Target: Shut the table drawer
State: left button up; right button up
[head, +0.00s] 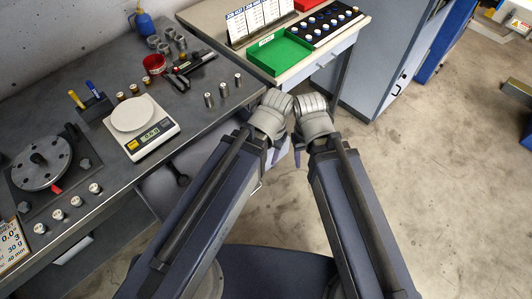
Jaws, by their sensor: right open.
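The light side table (292,77) stands at top centre, with a pale drawer front (345,48) and handle under its top on the right side. That front looks close to flush, but I cannot tell exactly. A grey panel (158,188) with a dark knob (182,180) shows below the dark bench's front edge, partly hidden by my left arm. My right gripper (298,148) is open and points down near the centre, apart from both. My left gripper (275,153) is beside it, mostly hidden behind its wrist, so its jaws are unclear.
The dark bench (130,62) on the left carries a scale (141,127), a rotor stand (41,163) and several small weights. A green tray (279,53) and a black bottle rack (327,24) stand on the side table. A grey cabinet (385,50) is behind it. The floor at right is clear.

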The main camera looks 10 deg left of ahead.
aim_at(161, 191)
jog(key=j+u, duration=0.1)
jog(key=u, duration=0.65)
jog(key=k+l+z, duration=0.1)
jog(key=k, duration=0.3)
jog(key=k+l+z, duration=0.1)
jog(key=k, duration=0.25)
